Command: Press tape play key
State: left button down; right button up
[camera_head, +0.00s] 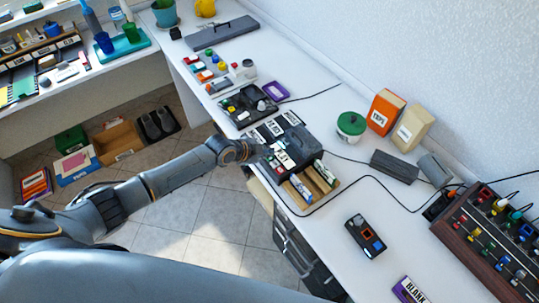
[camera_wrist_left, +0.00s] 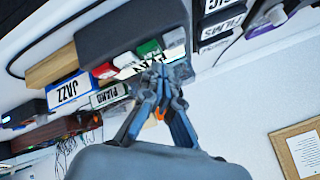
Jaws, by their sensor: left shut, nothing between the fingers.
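The tape player is a dark grey box (camera_head: 300,146) near the front edge of the white desk, with its key side toward my left arm. In the left wrist view the dark player (camera_wrist_left: 130,28) shows a row of keys: a red key (camera_wrist_left: 104,71), a pale key and a green key (camera_wrist_left: 148,47), with another pale one beside it. My left gripper (camera_wrist_left: 160,76) is shut and empty, its tips close to the green key and a lettered label. I cannot tell whether they touch. In the head view the left gripper (camera_head: 258,149) is at the player's near side. My right gripper is not in view.
An open wooden tray of cassettes (camera_head: 312,186) lies right beside the player. Black-and-white labelled cases (camera_head: 272,128) lie behind it. A dark button panel (camera_head: 248,105) and a black cable are close by.

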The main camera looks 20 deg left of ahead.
pick_arm(q)
jog(key=shift+r, duration=0.1)
notch_tip(320, 180, up, 5)
jog(key=p, duration=0.4)
jog(key=shift+r, duration=0.1)
dwell(0.9)
